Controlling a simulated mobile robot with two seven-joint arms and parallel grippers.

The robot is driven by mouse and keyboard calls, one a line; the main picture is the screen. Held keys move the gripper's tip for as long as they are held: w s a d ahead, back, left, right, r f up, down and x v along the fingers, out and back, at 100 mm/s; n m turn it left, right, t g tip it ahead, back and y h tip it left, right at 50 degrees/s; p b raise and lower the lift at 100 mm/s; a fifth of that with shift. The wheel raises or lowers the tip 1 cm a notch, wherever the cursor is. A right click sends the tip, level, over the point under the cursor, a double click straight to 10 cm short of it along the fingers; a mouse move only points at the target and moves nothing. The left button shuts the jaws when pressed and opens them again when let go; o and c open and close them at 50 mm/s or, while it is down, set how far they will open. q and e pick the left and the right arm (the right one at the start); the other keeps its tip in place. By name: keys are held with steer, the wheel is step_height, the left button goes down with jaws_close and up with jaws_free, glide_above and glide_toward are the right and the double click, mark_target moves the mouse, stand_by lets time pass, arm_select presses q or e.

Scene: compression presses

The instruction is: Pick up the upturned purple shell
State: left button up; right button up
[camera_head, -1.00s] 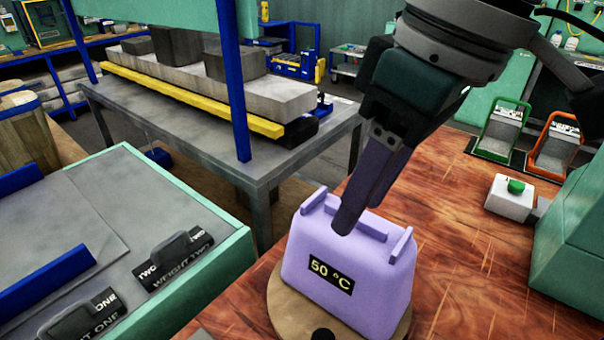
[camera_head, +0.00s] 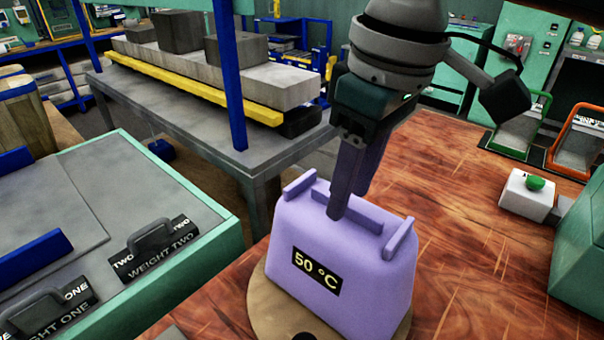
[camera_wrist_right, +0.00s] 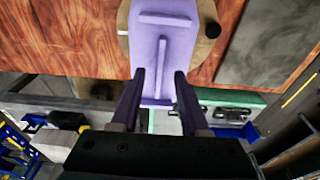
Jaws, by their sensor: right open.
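The purple shell (camera_head: 340,255) stands upturned on a round wooden disc (camera_head: 262,308), with a black "50 °C" label on its front and raised ribs on its top. My right gripper (camera_head: 352,205) is open above the shell, with its fingers pointing down at the top ribs. In the right wrist view, the shell (camera_wrist_right: 165,60) lies ahead of the two spread fingertips (camera_wrist_right: 160,73), and its near end shows between them. I cannot tell whether the fingers touch it. My left gripper is not in view.
A green-edged tray with black weights (camera_head: 155,250) stands at the left. A white box with a green button (camera_head: 527,195) and green and orange frames (camera_head: 580,140) are at the right. The wooden table (camera_head: 470,220) is clear right of the shell.

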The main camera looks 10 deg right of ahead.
steer(key=shift+f, duration=0.55)
jaws_close()
stand_by(1.0)
